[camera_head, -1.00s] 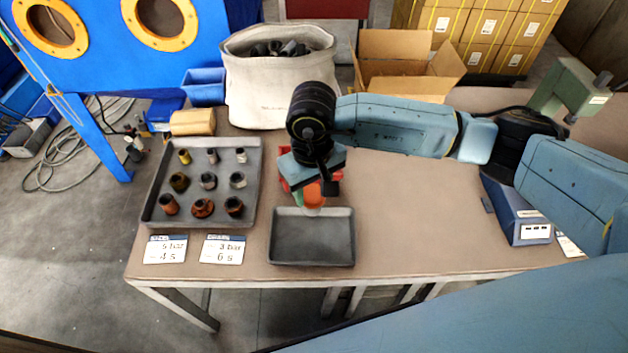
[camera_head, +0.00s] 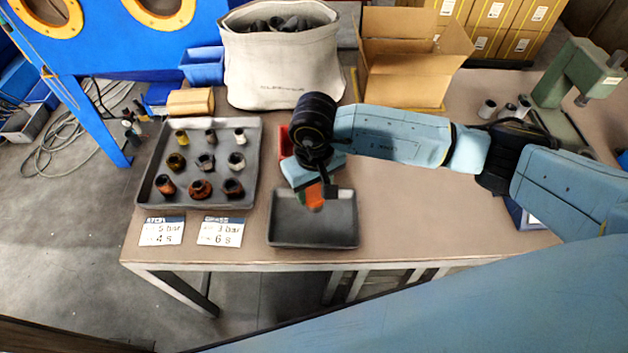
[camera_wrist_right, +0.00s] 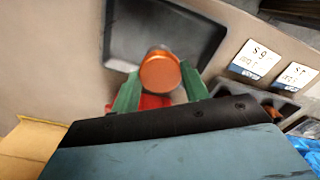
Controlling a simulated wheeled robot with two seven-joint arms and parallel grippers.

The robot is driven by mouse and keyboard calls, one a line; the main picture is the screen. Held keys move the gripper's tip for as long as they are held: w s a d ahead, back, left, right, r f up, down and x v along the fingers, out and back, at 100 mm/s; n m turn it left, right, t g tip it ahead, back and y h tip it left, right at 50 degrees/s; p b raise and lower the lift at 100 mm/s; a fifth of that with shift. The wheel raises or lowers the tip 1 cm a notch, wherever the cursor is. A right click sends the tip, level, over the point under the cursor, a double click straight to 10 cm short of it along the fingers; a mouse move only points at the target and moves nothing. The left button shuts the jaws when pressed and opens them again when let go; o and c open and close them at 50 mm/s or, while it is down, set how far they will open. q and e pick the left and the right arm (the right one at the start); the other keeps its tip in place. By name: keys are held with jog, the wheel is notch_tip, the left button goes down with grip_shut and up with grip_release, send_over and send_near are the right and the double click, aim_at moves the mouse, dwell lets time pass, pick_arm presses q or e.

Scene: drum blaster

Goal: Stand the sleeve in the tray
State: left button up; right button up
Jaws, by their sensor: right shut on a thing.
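My right gripper (camera_head: 315,192) is over the back part of the small empty dark tray (camera_head: 345,235). Its green fingers (camera_wrist_right: 160,88) are shut on an orange-brown, round-ended sleeve (camera_wrist_right: 160,73), which shows in the head view as an orange patch (camera_head: 313,197). The sleeve appears above the tray floor; its lower end and any contact are hard to tell. In the wrist view the tray (camera_wrist_right: 205,35) lies behind the sleeve. My left gripper is not in view.
A larger grey tray (camera_head: 143,200) at left holds several sleeves. Two label cards (camera_head: 161,231) lie in front of it. A red object (camera_head: 284,145) is partly hidden behind my gripper. A fabric bin (camera_head: 280,70) and open carton (camera_head: 405,80) stand behind. The table's right middle is clear.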

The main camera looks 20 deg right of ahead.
notch_tip(320, 180, down, 5)
jog(key=b, duration=0.4)
jog(key=shift+f, duration=0.2)
jog(key=shift+f+b, duration=0.45)
jog(key=shift+b, duration=0.25)
jog(key=shift+f+b, duration=0.65)
jog(key=shift+b, duration=0.05)
jog(key=o, duration=1.1)
jog(key=shift+o, duration=0.2)
